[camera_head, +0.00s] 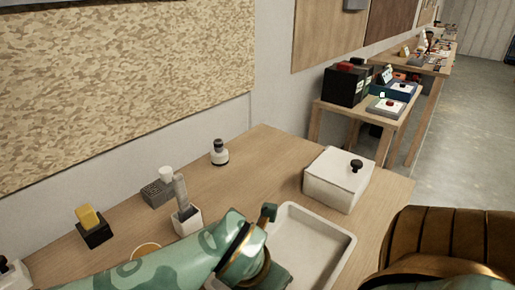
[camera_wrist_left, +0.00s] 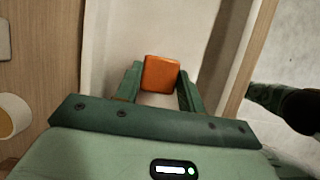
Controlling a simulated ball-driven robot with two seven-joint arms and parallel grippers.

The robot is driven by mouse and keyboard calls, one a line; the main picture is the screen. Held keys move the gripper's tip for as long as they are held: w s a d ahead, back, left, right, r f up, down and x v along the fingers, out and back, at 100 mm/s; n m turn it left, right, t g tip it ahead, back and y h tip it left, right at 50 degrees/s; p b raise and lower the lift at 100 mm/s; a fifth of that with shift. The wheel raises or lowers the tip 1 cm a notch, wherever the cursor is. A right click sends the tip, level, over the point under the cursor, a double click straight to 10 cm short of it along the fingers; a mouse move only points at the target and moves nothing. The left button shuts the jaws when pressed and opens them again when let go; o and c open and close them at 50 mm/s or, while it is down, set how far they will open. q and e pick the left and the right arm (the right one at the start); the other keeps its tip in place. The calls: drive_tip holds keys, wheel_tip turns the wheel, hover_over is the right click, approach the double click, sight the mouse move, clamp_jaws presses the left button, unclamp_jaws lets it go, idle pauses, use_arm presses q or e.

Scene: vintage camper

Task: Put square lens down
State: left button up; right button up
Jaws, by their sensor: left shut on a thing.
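The square lens (camera_wrist_left: 161,73) is an orange block with rounded corners, seen in the left wrist view between the fingertips of my left gripper (camera_wrist_left: 160,84). The gripper is shut on it. Below it is the pale inside of the white tray (camera_wrist_left: 112,40); I cannot tell whether the lens touches the tray floor. In the head view my left gripper (camera_head: 268,212) is at the left side of the tray (camera_head: 335,236), and the lens is hidden there. My right gripper does not show.
A white box with a black knob (camera_head: 333,183) stands behind the tray. A white-and-black knobbed piece (camera_head: 219,153), a grey block (camera_head: 157,194), a white cup (camera_head: 187,223) and a yellow-topped black block (camera_head: 94,228) stand along the table's back left. Bare wood (camera_head: 255,165) lies between.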

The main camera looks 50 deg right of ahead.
use_arm(q)
drive_tip(key=shift+s+d+r, duration=0.15)
drive_tip(key=shift+s, duration=0.2)
drive_tip(key=o, duration=1)
drive_tip(key=shift+w+f, duration=0.2)
drive_tip(key=shift+o, duration=0.2)
drive_tip(key=shift+s, duration=0.1)
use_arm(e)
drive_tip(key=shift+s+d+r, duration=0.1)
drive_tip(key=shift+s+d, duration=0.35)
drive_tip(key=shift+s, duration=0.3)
use_arm(q)
drive_tip(key=shift+r, duration=0.15)
drive_tip(key=shift+r, duration=0.35)
drive_tip(key=p+v, duration=0.3)
drive_tip(key=v, duration=0.8)
drive_tip(key=shift+a+r, duration=0.2)
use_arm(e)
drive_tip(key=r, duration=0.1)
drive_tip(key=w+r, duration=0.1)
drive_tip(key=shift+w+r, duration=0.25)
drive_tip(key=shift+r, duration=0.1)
